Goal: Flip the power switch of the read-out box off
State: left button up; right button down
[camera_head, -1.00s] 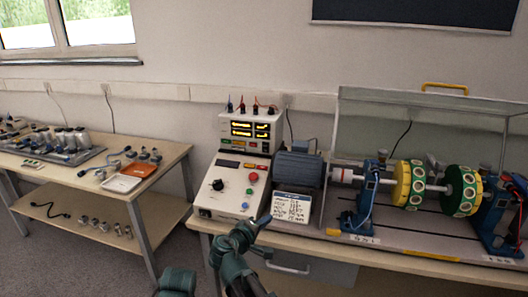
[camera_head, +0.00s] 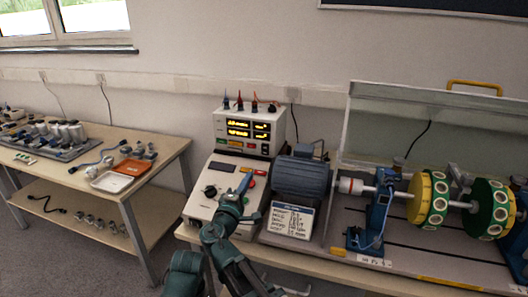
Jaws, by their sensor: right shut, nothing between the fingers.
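The read-out box (camera_head: 222,131) is the white box standing at the back of the sloped control panel. Its displays (camera_head: 238,123) are lit yellow. Small coloured parts show below the displays, but I cannot make out which is the power switch or how it is set. My right gripper (camera_head: 244,183) is shut and empty. In the picture its fingertips are over the sloped panel (camera_head: 198,206), below the read-out box; I cannot tell if they touch it. The gripper and wrist hide part of the panel's right side. My left gripper is not in view.
A black knob (camera_head: 210,191) is left of my right gripper. A grey-blue motor (camera_head: 301,178) with a label plate (camera_head: 291,221) stands close on the right. Beyond it is a shaft with green and yellow discs (camera_head: 432,200). A side table with parts (camera_head: 165,150) stands left.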

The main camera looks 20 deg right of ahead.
aim_at(265, 147)
jog(key=p+x, duration=0.1)
jog(key=x, duration=1.3)
jog(key=shift+p, duration=0.35)
jog(key=shift+w+d+r+p, duration=0.25)
jog(key=shift+w+r+p, duration=0.1)
jog(key=shift+r, duration=0.4)
